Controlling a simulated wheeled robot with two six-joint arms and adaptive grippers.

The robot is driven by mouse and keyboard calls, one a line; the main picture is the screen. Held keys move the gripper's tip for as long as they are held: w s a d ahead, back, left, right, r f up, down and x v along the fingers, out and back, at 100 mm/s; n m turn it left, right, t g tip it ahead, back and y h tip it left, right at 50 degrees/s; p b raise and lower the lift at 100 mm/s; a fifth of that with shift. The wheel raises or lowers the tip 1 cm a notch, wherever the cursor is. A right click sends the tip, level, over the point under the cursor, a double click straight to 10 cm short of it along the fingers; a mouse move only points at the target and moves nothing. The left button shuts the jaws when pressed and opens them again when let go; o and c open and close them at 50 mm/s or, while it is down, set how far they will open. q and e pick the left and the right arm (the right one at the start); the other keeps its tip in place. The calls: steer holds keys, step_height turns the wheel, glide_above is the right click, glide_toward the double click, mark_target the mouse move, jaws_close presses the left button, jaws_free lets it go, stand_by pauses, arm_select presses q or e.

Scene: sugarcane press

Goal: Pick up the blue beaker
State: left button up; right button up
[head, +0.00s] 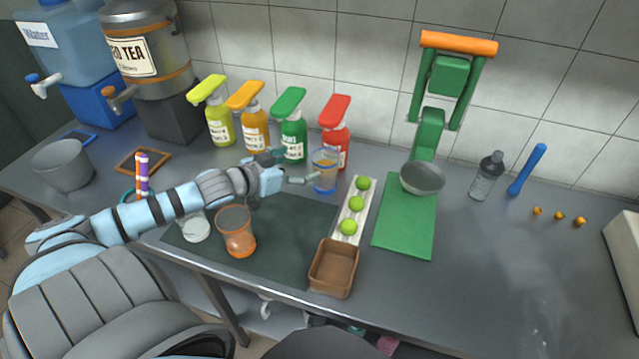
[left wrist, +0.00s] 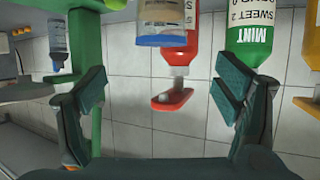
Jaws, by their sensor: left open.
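The blue beaker (head: 324,171) is a clear cup with a blue tint and rim. It stands upright on the counter, in front of the red-topped bottle. My left gripper (head: 288,170) is open and empty, just left of the beaker in the head view and pointing toward it. In the left wrist view, which is upside down, the beaker (left wrist: 162,18) shows at the top middle, beyond the spread fingers of the left gripper (left wrist: 165,95). It lies between their lines, and its base is cut off by the picture edge. My right gripper is not seen.
Red (head: 337,128), green (head: 293,135), orange and yellow pump bottles stand behind the gripper. A tray of green limes (head: 352,207) lies right of the beaker. An orange-tinted beaker (head: 237,230) stands on the dark mat in front. Free counter lies at the right front.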

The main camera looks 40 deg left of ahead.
arm_select(q)
steer(key=b, duration=0.5)
glide_toward(334, 157)
steer(key=b+x, duration=0.2)
steer(key=x, duration=0.3)
steer(key=shift+w+f, duration=0.2)
steer(key=shift+w, duration=0.1)
steer(key=shift+w+f, duration=0.1)
steer(key=shift+w, duration=0.15)
steer(key=shift+s+a, duration=0.1)
steer(key=c, duration=0.4)
jaws_close()
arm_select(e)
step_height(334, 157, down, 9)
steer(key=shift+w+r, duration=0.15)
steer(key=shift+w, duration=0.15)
